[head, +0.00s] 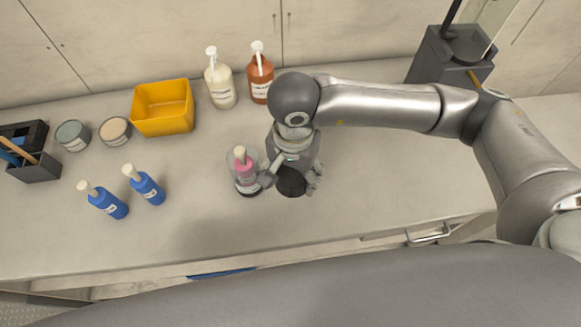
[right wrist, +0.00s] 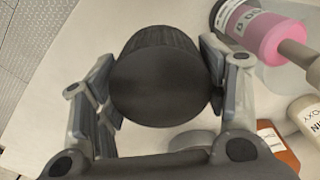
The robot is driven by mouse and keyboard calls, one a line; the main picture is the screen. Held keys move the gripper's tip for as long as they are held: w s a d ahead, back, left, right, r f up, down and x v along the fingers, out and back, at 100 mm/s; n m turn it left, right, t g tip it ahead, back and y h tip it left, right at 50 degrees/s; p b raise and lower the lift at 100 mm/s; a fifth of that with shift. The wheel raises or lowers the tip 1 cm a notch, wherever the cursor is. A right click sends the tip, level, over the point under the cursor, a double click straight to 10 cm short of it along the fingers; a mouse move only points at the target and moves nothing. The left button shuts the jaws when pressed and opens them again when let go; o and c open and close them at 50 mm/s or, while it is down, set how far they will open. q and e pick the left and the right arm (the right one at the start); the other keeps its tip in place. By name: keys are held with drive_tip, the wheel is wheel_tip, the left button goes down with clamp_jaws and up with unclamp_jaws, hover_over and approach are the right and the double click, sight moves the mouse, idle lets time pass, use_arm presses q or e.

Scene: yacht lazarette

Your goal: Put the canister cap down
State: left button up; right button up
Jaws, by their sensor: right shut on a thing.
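The canister cap (head: 291,181) is a dark, round piece with a ribbed side. My right gripper (head: 290,175) is shut on it, above or at the worktop; I cannot tell whether it touches the surface. In the right wrist view the cap (right wrist: 158,88) sits between the two fingers of the gripper (right wrist: 160,85), its flat round face toward the camera. A pink bottle (head: 246,177) with a pale top stands just left of the gripper; it also shows at the upper right of the wrist view (right wrist: 262,35). My left gripper is not in view.
On the worktop (head: 390,180) stand two blue bottles (head: 108,203), a yellow bin (head: 163,122), two round tins (head: 115,131), and cream (head: 221,87) and orange (head: 260,85) pump bottles. A dark holder (head: 447,58) stands back right. Room is free right of the gripper and at the front.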

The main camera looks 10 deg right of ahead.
drive_tip(key=w+f, duration=0.1)
drive_tip(key=w+f+p, duration=0.1)
drive_tip(key=f, duration=0.1)
drive_tip(key=w+f, duration=0.1)
drive_tip(key=shift+w+d+f, duration=0.25)
drive_tip(key=shift+w+f, duration=0.05)
drive_tip(key=shift+f, duration=0.05)
wheel_tip(320, 180, down, 2)
drive_tip(key=shift+p, duration=1.05)
drive_tip(key=shift+f, duration=0.35)
drive_tip(key=shift+f+b, duration=0.65)
drive_tip(key=o, duration=0.9)
drive_tip(key=shift+o, duration=0.2)
